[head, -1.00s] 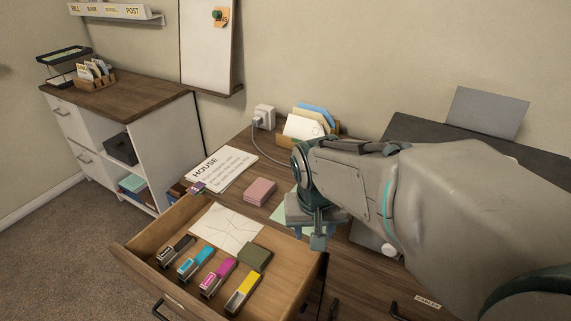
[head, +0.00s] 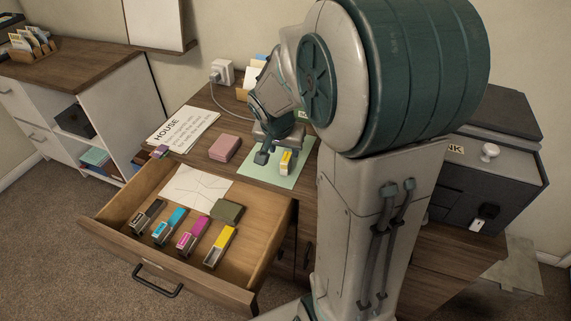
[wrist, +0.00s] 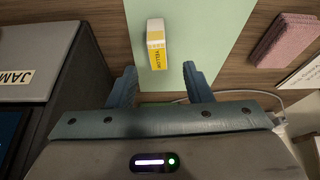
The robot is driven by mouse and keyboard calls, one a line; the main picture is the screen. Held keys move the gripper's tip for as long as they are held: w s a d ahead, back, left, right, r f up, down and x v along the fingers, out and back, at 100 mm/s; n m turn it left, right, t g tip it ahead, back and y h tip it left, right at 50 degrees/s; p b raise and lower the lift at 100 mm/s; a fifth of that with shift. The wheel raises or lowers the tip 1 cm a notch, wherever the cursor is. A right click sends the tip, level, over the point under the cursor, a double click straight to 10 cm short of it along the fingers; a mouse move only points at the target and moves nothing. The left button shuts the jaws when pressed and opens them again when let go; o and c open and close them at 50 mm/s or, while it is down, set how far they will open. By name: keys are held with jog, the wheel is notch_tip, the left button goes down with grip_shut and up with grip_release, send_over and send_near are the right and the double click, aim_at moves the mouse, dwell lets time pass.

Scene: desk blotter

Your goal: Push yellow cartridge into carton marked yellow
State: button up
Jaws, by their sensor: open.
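A small yellow and white block lettered YELLOW (wrist: 156,48) lies on the pale green blotter (wrist: 200,30). In the head view the block (head: 287,162) sits beside my gripper (head: 270,152). In the wrist view my gripper (wrist: 159,67) is open, its fingers apart with the block's near end ahead of the gap; nothing is held. A yellow-topped piece with a grey, hollow-looking near end (head: 220,246) lies in the open drawer, rightmost in its row. I cannot tell for certain which is cartridge and which is carton.
The open drawer (head: 172,267) also holds black, cyan and magenta pieces, paper and an olive block (head: 228,210). A pink pad (head: 224,148) and HOUSE sheet (head: 183,128) lie left of the blotter. A dark printer (head: 480,170) stands right; a cable (head: 225,108) runs behind.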

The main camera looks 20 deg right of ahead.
aim_at(286, 158)
jog(key=x, duration=0.2)
jog(key=b+x, duration=0.1)
jog(key=x, duration=0.2)
jog(key=shift+s+f, duration=0.15)
jog(key=shift+f, duration=0.1)
grip_shut()
